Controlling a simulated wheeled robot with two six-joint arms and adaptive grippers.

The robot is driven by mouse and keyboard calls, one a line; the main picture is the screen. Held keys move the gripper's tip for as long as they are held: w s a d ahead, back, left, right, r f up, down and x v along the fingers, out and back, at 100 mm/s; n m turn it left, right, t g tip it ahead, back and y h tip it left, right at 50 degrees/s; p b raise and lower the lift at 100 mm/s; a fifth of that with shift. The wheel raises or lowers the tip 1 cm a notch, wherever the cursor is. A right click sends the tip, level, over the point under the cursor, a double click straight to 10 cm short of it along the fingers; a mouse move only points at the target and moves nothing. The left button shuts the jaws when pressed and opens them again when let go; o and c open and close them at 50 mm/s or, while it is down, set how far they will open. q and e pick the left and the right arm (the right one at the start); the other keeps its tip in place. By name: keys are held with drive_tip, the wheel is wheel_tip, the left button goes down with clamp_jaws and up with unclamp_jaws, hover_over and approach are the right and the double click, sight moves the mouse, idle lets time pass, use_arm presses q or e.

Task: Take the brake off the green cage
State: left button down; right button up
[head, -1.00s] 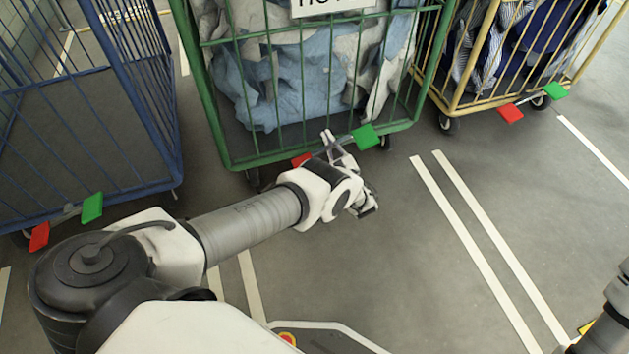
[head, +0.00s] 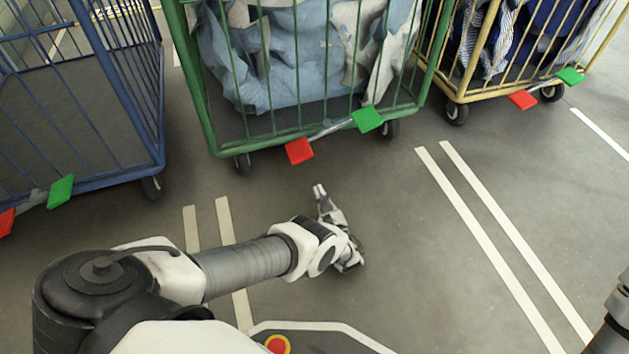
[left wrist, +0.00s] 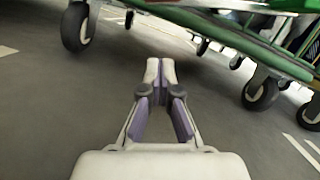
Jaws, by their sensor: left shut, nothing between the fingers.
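The green cage (head: 205,110) stands at the top middle of the head view, loaded with pale blue and off-white cloth. A brake bar along its lower front edge carries a red pedal (head: 299,151) on the left and a green pedal (head: 368,120) on the right. Which pedal is pressed down, I cannot tell. My left gripper (head: 320,192) is shut and empty over the floor, in front of the bar and apart from it. In the left wrist view the closed fingertips (left wrist: 160,66) point toward the cage's underside and wheels (left wrist: 260,92). My right gripper is out of view.
A blue cage (head: 80,193) stands at the left and a yellow cage (head: 462,96) at the upper right, each with red and green pedals. White lines (head: 490,235) mark the grey floor. The floor right of my left gripper is clear.

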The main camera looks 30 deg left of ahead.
use_arm(q)
drive_tip(key=w+a+r, duration=0.4)
drive_tip(key=a+r, duration=0.2)
drive_tip(key=a, duration=0.1)
drive_tip(key=shift+a+p, duration=0.3)
drive_tip(key=shift+a, duration=0.05)
drive_tip(key=shift+f, duration=0.1)
